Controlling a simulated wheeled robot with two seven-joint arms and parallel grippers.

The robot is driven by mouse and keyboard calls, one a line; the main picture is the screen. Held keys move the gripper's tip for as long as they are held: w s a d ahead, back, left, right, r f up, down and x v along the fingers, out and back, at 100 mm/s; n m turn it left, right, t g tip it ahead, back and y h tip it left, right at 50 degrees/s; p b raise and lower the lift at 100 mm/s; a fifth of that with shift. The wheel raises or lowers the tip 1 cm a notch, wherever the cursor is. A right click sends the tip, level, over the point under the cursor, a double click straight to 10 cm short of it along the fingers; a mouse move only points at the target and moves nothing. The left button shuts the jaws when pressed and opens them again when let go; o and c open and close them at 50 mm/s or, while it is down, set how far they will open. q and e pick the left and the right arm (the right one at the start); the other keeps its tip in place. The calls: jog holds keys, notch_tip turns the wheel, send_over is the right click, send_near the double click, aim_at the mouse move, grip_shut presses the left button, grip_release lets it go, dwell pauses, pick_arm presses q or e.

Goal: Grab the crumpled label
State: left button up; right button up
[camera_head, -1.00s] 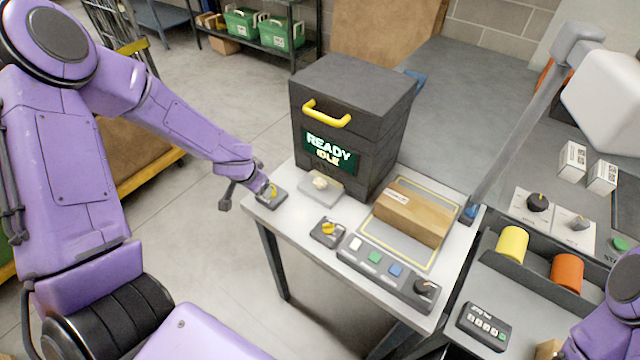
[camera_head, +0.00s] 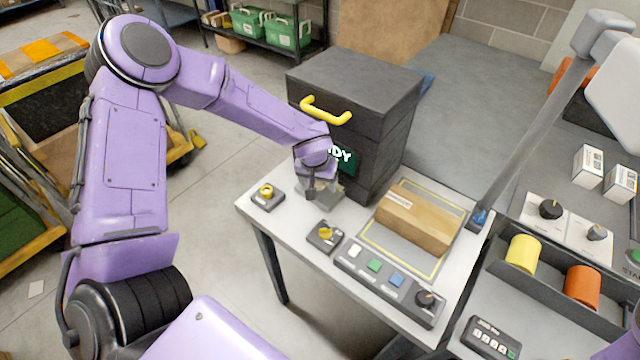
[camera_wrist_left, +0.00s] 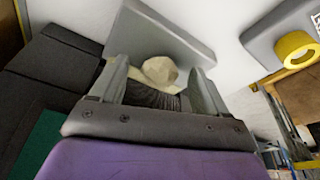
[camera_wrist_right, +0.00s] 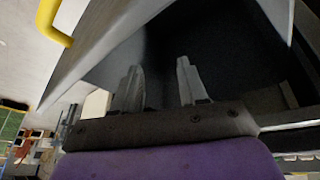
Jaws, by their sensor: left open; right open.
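The crumpled label, a small cream-coloured ball (camera_wrist_left: 160,70), sits on a grey tray (camera_wrist_left: 180,32) in the left wrist view. My left gripper (camera_head: 318,192) is open above the tray, in front of the black printer-like box (camera_head: 352,80). In the left wrist view its two fingers stand on either side of the label, with a gap visible; I cannot tell whether they touch it. In the head view the gripper hides the label. My right gripper (camera_wrist_right: 157,78) is open and empty in the right wrist view, over a dark recess; the head view does not show it.
A cardboard box (camera_head: 420,215) lies on a yellow-edged pad, behind a button panel (camera_head: 390,283). A grey post rises at the table's right.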

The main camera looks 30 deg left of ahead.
pick_arm(q)
jog(key=shift+s+r, duration=0.1)
jog(key=shift+c, duration=0.8)
jog(key=c, duration=0.9)
jog(key=shift+c, duration=0.2)
